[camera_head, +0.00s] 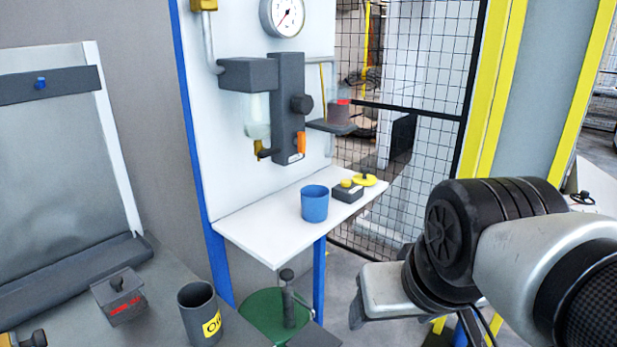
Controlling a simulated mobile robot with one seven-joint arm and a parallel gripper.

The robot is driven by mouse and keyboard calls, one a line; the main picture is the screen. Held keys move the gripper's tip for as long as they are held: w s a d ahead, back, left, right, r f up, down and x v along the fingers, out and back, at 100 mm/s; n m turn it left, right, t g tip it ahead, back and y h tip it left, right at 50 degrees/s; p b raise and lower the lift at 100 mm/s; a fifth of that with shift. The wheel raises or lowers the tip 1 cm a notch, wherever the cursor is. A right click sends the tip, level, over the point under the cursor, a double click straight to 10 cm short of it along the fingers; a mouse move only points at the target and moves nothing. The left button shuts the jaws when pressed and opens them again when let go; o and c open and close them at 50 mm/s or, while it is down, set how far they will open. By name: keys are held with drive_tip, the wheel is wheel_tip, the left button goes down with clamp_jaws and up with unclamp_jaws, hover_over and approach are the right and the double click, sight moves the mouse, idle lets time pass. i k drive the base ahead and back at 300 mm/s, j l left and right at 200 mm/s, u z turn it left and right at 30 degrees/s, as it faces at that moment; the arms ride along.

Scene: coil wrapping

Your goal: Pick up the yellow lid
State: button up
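The yellow lid (364,180) is a small round disc with a knob on top. It lies at the right end of the white shelf (262,240), behind a small dark box with a yellow top. A blue cup (314,204) stands on the shelf to the left of the box. My gripper (357,318) is partly in view at the lower right, in front of the shelf and apart from the lid. Its fingers are mostly hidden by its own body, so its opening does not show.
The dark box (347,194) sits close to the lid. Dark wall equipment (288,110) with a gauge hangs above the shelf. A mesh fence (432,150) stands behind it. A grey mug (201,314) and a lidded dark box (119,297) stand on the bench at left.

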sight(364, 179)
drive_tip(key=k+l+u, duration=0.1)
drive_tip(key=l, duration=0.45)
drive_tip(key=i+l+u, duration=0.15)
drive_tip(key=l, duration=0.2)
drive_tip(key=l+u, duration=0.1)
drive_tip(key=l, duration=0.25)
drive_tip(key=i+l+u, duration=0.15)
drive_tip(key=l, duration=0.2)
drive_tip(key=i+l+u, duration=0.2)
drive_tip(key=i, duration=0.2)
drive_tip(key=i+l+u, duration=0.2)
drive_tip(key=i, duration=0.25)
